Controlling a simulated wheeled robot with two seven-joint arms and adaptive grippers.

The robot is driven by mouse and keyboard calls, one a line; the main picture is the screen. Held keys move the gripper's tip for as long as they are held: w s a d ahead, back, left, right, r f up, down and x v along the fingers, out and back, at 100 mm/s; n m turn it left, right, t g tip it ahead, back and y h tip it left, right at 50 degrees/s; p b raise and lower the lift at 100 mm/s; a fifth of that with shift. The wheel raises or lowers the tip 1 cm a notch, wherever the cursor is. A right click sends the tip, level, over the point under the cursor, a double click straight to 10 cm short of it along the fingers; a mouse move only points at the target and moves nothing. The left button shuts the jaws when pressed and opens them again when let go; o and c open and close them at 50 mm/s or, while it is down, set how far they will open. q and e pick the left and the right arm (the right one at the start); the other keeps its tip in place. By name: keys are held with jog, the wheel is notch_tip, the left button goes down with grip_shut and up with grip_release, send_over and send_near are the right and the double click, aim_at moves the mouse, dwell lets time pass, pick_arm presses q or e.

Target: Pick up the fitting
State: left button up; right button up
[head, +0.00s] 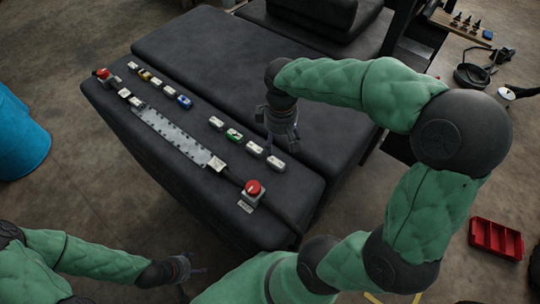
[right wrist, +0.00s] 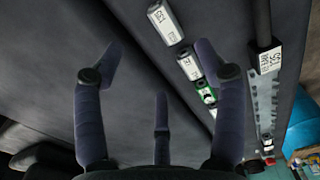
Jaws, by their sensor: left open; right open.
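Several small block-like fittings lie in a row on the black padded surface (head: 190,50). At the near end are a white-grey fitting (head: 276,163), another white one (head: 253,149) and a green-and-white one (head: 234,135). In the right wrist view, a silver labelled fitting (right wrist: 165,22), a white one (right wrist: 189,64) and the green one (right wrist: 206,92) show beside my fingers. My right gripper (head: 284,138) is open and empty, hanging pointed down over the surface close to the near-end fittings. My left gripper (head: 190,271) is open and empty, low in front of the padded block and away from the fittings.
A metal strip (head: 175,138) runs along the surface between two boxes with red buttons, one far (head: 103,73) and one near (head: 253,187). A blue bin (head: 20,135) stands left, a red tray (head: 495,239) on the floor right. The middle of the surface is clear.

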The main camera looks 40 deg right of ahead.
aim_at(277, 160)
notch_tip(277, 160, down, 10)
jog(key=shift+a+f, duration=0.15)
jog(key=shift+f, duration=0.1)
dwell(0.4)
jog(key=c, duration=1.3)
